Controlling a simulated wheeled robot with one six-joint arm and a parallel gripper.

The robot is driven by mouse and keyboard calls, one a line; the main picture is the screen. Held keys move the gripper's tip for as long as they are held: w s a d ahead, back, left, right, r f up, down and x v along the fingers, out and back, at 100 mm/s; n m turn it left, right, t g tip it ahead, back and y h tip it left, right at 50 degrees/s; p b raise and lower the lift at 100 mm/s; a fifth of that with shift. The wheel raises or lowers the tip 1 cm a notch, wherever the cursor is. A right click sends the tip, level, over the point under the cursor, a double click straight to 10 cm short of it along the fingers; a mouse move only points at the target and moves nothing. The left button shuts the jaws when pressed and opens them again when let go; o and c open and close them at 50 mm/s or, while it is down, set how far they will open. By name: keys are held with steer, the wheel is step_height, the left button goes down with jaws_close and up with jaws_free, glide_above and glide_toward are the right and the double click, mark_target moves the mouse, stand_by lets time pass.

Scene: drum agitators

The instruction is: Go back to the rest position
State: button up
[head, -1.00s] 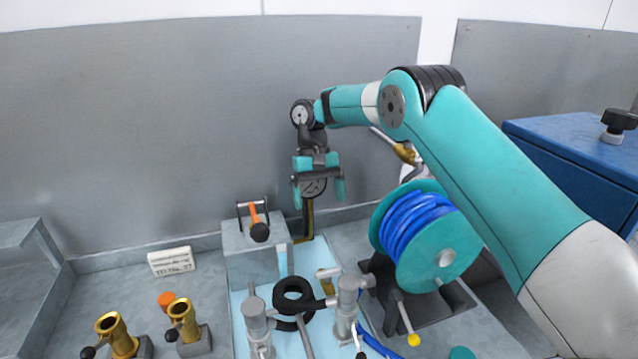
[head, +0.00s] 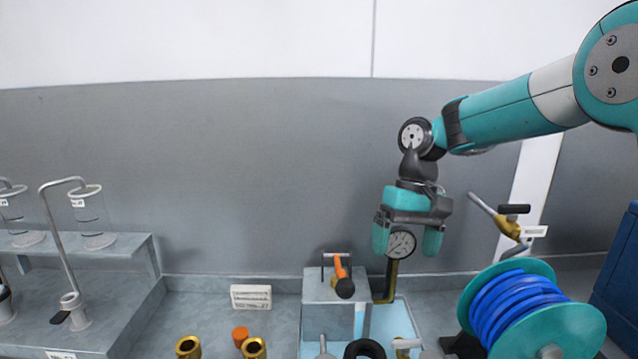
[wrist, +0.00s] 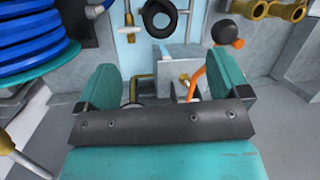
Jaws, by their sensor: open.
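My gripper (head: 408,243) is teal and dark grey. In the head view it hangs fingers-down from my teal arm, in front of the grey back wall. A round gauge (head: 401,242) on a brass pipe shows between the fingers in that view. In the wrist view the open fingers (wrist: 160,88) frame a grey block (wrist: 180,62) on the bench, apart from them. An orange lever with a black knob (head: 343,279) is on that block, left of and below the gripper in the head view.
A blue hose reel (head: 522,300) with teal flanges stands at the right. A brass valve (head: 508,227) is on the wall above it. A white label card (head: 251,297) and brass cups (head: 188,347) are at the left. A shelf with clear cylinders (head: 91,216) is at far left.

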steer(key=s+r+n+t+y, duration=0.2)
steer(key=s+n+t, duration=0.1)
steer(key=s, duration=2.4)
steer(key=shift+a+n+y+b, duration=0.3)
steer(key=shift+n+b, duration=0.15)
steer(key=shift+n, duration=0.35)
